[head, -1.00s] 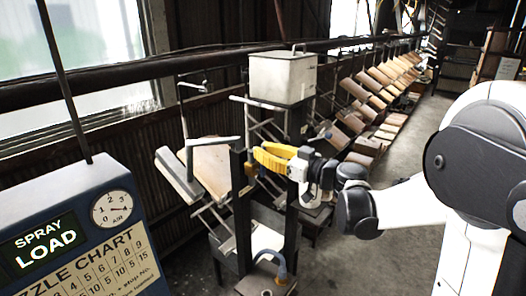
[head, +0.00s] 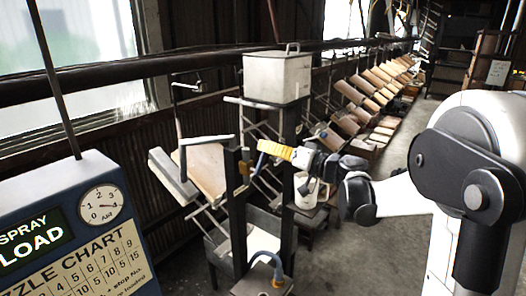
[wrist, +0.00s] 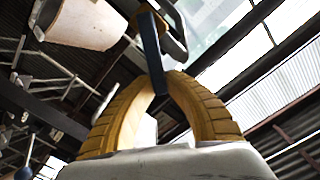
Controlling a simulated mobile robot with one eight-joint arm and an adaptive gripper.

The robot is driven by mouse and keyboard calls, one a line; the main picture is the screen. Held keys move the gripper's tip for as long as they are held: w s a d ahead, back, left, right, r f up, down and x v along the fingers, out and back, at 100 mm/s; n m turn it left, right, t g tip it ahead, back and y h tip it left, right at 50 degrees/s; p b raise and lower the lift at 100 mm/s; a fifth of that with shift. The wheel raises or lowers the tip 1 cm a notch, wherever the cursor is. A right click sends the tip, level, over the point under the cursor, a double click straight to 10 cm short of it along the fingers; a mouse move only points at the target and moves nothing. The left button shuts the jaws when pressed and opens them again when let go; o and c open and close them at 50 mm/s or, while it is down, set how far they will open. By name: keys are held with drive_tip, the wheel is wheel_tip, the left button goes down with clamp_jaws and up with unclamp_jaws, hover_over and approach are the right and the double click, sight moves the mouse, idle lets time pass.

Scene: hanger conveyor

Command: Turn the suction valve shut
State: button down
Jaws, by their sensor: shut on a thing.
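The suction valve shows in the wrist view as a dark blue lever (wrist: 153,50) near a yellow body (wrist: 143,20) at the top. In the head view a small yellow part (head: 244,168), apparently the valve body, sits on the dark upright post. My gripper (head: 262,148) comes from the right with its yellow fingers pointing left toward that post. It also shows in the wrist view (wrist: 160,82), where the two ribbed fingers close around the lower end of the lever. The lever is too small to make out in the head view.
A pale metal box (head: 277,78) stands above the post frame. A spray control panel (head: 75,235) stands at the left front. Boards (head: 375,90) hang along the conveyor behind. Floor (head: 400,160) is open at the right.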

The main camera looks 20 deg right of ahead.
wheel_tip(320, 180, down, 6)
drive_tip(key=w+d+m+b, duration=0.2)
drive_tip(key=m+b, duration=0.2)
drive_tip(key=m, duration=0.7)
drive_tip(key=shift+d+b, duration=0.25)
drive_tip(key=shift+b, duration=0.1)
drive_tip(key=shift+s, duration=0.1)
drive_tip(key=c, duration=1.4)
unclamp_jaws()
drive_tip(key=shift+f, duration=0.1)
drive_tip(key=v, duration=1.2)
